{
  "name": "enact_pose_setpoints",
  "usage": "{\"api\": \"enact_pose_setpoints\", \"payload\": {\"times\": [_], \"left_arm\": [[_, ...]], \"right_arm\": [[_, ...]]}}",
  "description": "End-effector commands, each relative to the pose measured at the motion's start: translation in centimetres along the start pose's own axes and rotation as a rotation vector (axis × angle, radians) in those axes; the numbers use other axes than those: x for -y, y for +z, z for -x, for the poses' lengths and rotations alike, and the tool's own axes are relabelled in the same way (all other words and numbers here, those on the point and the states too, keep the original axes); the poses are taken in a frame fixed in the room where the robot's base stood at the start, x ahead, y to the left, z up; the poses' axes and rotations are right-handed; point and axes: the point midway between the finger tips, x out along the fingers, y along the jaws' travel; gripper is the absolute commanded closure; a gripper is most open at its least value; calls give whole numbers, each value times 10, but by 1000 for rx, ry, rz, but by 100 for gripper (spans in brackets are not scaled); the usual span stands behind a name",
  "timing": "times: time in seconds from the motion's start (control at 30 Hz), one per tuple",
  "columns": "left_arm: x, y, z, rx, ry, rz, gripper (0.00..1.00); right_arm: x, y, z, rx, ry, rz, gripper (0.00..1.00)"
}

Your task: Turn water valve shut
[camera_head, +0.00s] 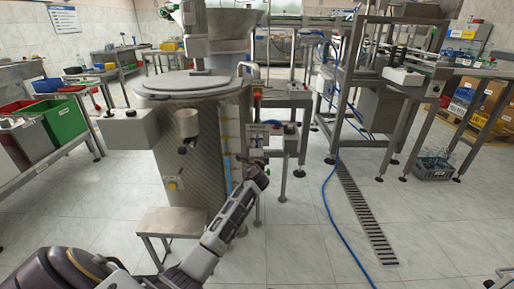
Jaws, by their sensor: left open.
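My left arm comes in from the lower left, and my left gripper (258,158) is open beside the right side of the large steel cap feeder drum (215,130). The gripper is small in the picture, and it appears empty. Small pipe fittings and a panel sit just above and around it. I cannot make out the water valve's handle clearly among them; the gripper may hide part of it. A small red part (257,94) shows higher up on the drum's right side. My right gripper is not in view.
A small steel step (172,222) stands before the drum. A blue hose (328,200) runs over the tiled floor beside a drain grate (368,220). A bench with red and green bins (64,118) stands left; steel conveyor frames stand right. The floor in front is mostly clear.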

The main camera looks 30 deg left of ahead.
Motion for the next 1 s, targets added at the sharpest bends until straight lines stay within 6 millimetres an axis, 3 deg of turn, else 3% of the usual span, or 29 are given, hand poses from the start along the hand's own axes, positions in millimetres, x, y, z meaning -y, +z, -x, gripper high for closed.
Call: {"api": "enact_pose_setpoints", "payload": {"times": [0.47,1.0], "left_arm": [[0,0,12,-2,-1,-1,36],[-1,0,65,-1,0,-1,36]], "right_arm": [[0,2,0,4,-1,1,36],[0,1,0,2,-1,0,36]]}}
